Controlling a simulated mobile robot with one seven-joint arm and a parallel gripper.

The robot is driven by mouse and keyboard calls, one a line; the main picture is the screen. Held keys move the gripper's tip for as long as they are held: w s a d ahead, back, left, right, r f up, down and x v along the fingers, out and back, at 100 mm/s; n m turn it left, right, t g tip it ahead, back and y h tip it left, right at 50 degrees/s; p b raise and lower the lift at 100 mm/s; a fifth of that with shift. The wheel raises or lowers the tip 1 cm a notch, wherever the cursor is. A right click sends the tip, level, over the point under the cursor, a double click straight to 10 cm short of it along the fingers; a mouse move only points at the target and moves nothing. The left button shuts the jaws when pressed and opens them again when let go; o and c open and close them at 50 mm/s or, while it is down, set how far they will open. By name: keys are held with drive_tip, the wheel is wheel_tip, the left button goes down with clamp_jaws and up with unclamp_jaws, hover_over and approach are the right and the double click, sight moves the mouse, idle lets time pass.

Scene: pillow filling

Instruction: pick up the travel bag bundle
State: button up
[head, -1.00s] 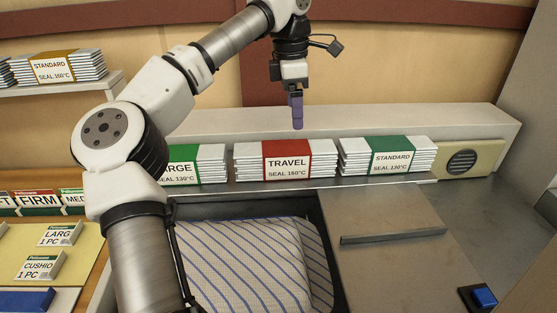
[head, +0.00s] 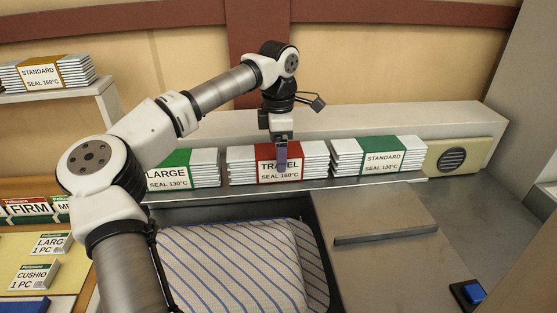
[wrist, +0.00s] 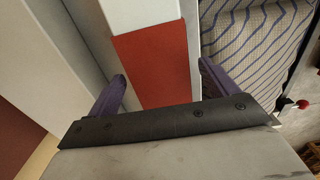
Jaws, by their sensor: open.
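The travel bag bundle (head: 240,167) is a stack of white bags with a red band marked TRAVEL, SEAL 160°C. It lies on the ledge at the back, between two green-banded bundles. My gripper (head: 281,165) points down in front of the band and partly hides its label. In the wrist view the red band (wrist: 157,62) lies between the two purple fingers of my open gripper (wrist: 163,88), one finger on each side. I cannot tell whether the fingers touch the bundle.
The LARGE bundle (head: 205,169) lies to the left and the green STANDARD bundle (head: 347,158) close to the right. A striped pillow (head: 235,265) lies in the recess in front. A yellow-banded STANDARD bundle (head: 75,70) sits on the upper left shelf.

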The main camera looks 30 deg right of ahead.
wheel_tip(320, 180, down, 3)
drive_tip(key=shift+f, duration=0.15)
drive_tip(key=c, duration=1.4)
drive_tip(key=shift+o, duration=0.2)
